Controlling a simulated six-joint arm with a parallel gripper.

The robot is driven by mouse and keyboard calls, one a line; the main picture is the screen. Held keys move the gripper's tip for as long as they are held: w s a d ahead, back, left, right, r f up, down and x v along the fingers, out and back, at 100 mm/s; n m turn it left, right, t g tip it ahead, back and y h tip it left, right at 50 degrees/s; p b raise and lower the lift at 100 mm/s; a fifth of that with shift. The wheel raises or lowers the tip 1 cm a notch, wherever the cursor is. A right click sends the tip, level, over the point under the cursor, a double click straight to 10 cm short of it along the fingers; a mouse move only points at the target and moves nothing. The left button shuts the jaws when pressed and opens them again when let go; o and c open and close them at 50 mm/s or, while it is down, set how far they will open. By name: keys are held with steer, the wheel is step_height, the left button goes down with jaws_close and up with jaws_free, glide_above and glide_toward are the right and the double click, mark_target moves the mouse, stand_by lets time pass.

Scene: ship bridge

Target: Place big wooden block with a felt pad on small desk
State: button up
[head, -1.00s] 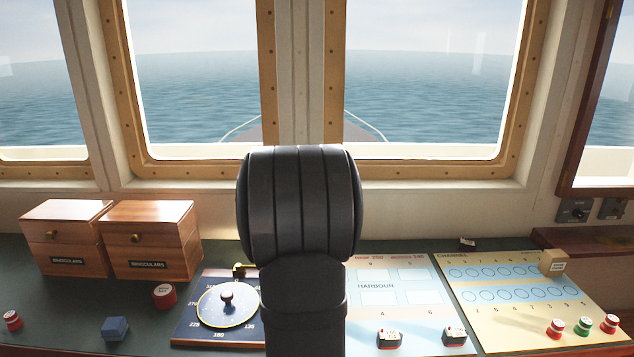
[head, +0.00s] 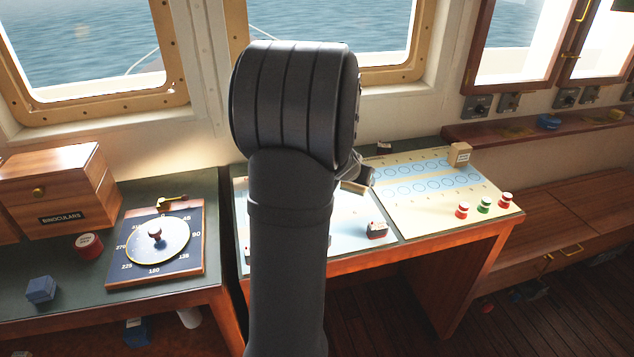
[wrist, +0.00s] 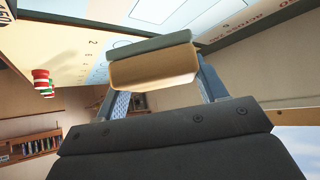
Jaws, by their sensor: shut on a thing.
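My gripper (wrist: 158,85) is shut on the big wooden block (wrist: 155,67), which is pale tan with a grey-green felt pad (wrist: 150,47) on one face. The wrist view has the charts at its top, and the felt face is turned toward them. In the head view the held block (head: 353,187) shows partly beside my arm, in front of the charts; its gap to the surface cannot be told. The desk under the charts (head: 360,264) stands right of a larger green-topped desk (head: 70,313). I cannot tell which is the small desk.
A smaller wooden block (head: 459,154) stands on the right chart. A compass board (head: 156,245) and binocular box (head: 62,188) are left. A bench (head: 570,220) is right.

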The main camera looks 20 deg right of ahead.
steer(key=d, duration=0.1)
steer(key=s+d, duration=0.1)
steer(key=d, duration=0.1)
steer(key=shift+s+d+r+m, duration=0.1)
steer(key=shift+s+r+m, duration=0.05)
steer(key=shift+m, duration=0.15)
steer(key=shift+f, duration=3.3)
steer(key=shift+f, duration=0.3)
steer(key=o, duration=1.2)
steer(key=v, duration=1.7)
steer(key=shift+a+r, duration=0.15)
steer(key=shift+a, duration=0.05)
steer(key=x, duration=1.6)
steer(key=shift+d+f, duration=0.3)
